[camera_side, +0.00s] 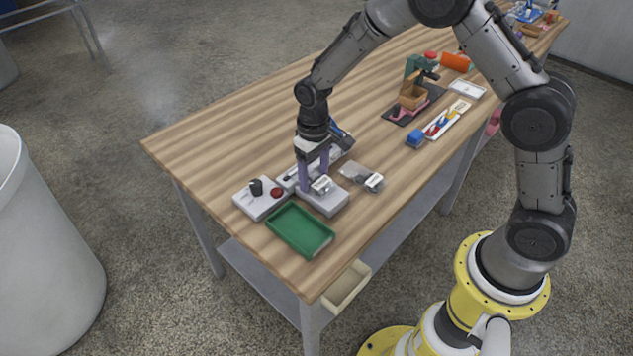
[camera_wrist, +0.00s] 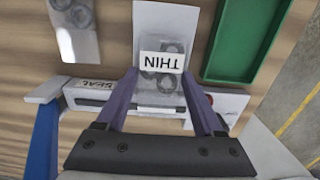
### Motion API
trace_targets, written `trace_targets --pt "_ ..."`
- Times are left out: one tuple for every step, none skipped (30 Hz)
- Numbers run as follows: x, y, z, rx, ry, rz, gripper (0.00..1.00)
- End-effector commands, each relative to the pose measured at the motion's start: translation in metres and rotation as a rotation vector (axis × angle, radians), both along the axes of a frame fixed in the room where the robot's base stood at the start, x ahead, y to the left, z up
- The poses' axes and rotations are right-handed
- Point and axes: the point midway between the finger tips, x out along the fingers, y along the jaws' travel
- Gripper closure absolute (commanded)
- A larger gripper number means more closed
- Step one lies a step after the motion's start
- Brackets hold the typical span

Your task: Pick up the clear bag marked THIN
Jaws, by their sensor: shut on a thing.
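The clear bag marked THIN (camera_wrist: 162,61) is upside down in the wrist view, with dark rings showing through it. My gripper (camera_wrist: 160,82) has its purple fingers on either side of the bag and is shut on it. In the side view my gripper (camera_side: 315,188) points down, with the bag (camera_side: 322,184) at its fingertips. The bag is over or on a pale block (camera_side: 323,200); I cannot tell whether they touch. The fingers and label hide part of the bag.
A second clear bag (camera_side: 362,177) lies to the right. A green tray (camera_side: 300,230) is in front. A sealer marked SEAL (camera_wrist: 88,86) with a blue lever (camera_wrist: 43,140) is close by. A control box (camera_side: 260,198) with a red button stands left.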

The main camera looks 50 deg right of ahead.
Motion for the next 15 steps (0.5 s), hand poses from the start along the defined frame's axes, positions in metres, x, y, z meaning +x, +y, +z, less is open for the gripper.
trace_targets --pt "0.0001 0.0 0.0002 0.0 0.0 0.0 0.74" --pt "0.0001 0.0 0.0002 0.0 0.0 0.0 0.79" --pt "0.0002 0.0 0.0002 0.0 0.0 0.0 0.85" --pt "0.0002 0.0 0.0003 0.0 -0.001 0.0 0.85" --pt "0.0002 0.0 0.0003 0.0 -0.001 0.0 0.93" --pt "0.0002 0.0 0.0003 0.0 -0.001 0.0 0.93" --pt "0.0002 0.0 0.0003 0.0 -0.001 0.0 0.94" --pt "0.0002 0.0 0.0003 0.0 -0.001 0.0 0.94" --pt "0.0002 0.0 0.0005 0.0 -0.001 0.0 0.94" --pt "0.0003 0.0 0.0008 0.0 -0.001 0.0 0.94" --pt "0.0003 0.0 0.0013 0.0 -0.001 0.0 0.94" --pt "0.0004 0.0 0.0024 0.0 -0.001 0.0 0.94" --pt "0.0004 0.0 0.0036 0.0 -0.001 0.0 0.94" --pt "0.0005 0.0001 0.0052 0.0 -0.002 0.0 0.94" --pt "0.0007 0.0001 0.008 0.0 -0.003 0.0 0.94"
